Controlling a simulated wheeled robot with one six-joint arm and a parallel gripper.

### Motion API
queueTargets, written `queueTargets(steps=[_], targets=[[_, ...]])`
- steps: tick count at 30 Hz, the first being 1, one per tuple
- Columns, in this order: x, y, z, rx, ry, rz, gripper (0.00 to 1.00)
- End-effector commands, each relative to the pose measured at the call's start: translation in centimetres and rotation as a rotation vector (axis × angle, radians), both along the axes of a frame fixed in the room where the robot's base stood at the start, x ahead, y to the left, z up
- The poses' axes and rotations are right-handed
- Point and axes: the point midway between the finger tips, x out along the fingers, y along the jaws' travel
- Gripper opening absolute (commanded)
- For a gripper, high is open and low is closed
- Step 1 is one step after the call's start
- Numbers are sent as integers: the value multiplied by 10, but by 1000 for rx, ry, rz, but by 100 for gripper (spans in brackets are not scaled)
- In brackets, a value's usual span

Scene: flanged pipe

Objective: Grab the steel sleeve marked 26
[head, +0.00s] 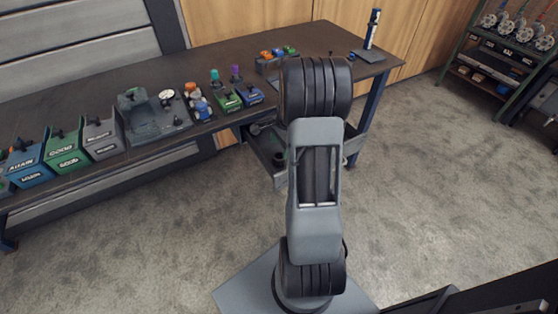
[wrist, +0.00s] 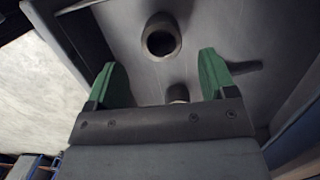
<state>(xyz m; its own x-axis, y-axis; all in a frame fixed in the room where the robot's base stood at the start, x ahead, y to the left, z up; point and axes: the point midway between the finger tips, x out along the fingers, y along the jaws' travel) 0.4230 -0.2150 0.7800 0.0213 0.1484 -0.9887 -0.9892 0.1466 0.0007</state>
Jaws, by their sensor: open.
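In the wrist view, a hollow steel sleeve (wrist: 161,37) stands in a grey metal tray (wrist: 118,30), its round opening facing the camera. A second, smaller-looking round part (wrist: 178,92) shows further down, partly hidden behind my gripper's crossbar. No number is legible on either, so I cannot tell which is marked 26. My gripper (wrist: 158,58) is open, its two green fingers wide apart with nothing between them. The first sleeve lies beyond the fingertips, roughly in line with the gap. In the head view my arm hides the gripper and part of the tray (head: 263,150).
The tray's raised walls stand close around the fingers. A dark piece (wrist: 243,67) lies right of the right finger. A long workbench (head: 320,45) carries labelled bins (head: 66,145) and a grey fixture (head: 150,113). A green rack (head: 480,75) stands right; the floor between is clear.

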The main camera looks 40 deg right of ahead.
Motion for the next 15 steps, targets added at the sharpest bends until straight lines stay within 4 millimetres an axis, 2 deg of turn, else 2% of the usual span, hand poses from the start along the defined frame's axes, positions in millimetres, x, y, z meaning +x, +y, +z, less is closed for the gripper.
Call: queueTargets(steps=[5,15], targets=[[0,2,-8,0,1,2,77],[3,7,-50,1,2,2,77]])
